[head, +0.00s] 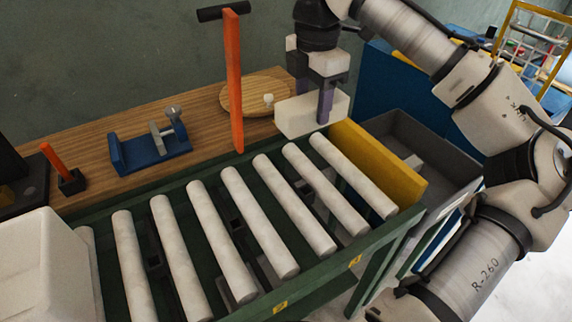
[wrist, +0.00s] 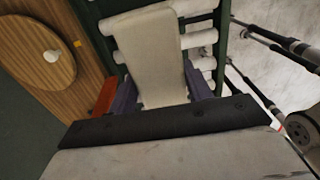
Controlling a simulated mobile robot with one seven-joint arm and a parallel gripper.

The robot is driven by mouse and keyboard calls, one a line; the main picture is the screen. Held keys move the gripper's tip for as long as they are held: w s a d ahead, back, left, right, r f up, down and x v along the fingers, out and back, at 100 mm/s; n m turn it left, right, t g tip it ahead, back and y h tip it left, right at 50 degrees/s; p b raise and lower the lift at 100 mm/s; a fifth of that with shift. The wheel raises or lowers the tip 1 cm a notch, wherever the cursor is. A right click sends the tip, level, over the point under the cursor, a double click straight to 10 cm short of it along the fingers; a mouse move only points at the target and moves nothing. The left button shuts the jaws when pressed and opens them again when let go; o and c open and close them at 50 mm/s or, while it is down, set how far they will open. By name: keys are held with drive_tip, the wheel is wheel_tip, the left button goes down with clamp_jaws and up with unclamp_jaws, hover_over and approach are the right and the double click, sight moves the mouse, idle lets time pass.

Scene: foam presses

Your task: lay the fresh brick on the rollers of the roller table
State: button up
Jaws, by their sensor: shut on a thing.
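A pale off-white brick (head: 299,119) is held in my gripper (head: 316,104), near the far right corner of the roller table (head: 330,272). In the wrist view the brick (wrist: 148,48) sits between the two purple fingers of my gripper (wrist: 162,98), with rollers (wrist: 195,38) beyond it. The table has several pale rollers (head: 260,221) in a green frame. In the head view the brick appears beyond the roller ends, beside the yellow end board (head: 378,165). How high it is above the table I cannot tell.
A large white block (head: 45,265) stands at the table's left end. An orange upright bar (head: 234,85) rises between bench and rollers, left of my gripper. The wooden bench (head: 205,110) carries a blue clamp (head: 150,150) and a round board (head: 245,95). A grey bin (head: 445,163) is right. The middle rollers are clear.

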sight(311, 130)
wheel_tip(311, 130, down, 19)
drive_tip(key=shift+r+p, duration=0.2)
drive_tip(key=shift+p, duration=0.5)
drive_tip(key=shift+f, duration=0.1)
drive_tip(key=o, duration=1.2)
wheel_tip(311, 130, up, 12)
drive_tip(key=shift+r+b, duration=0.1)
drive_tip(key=shift+b, duration=0.65)
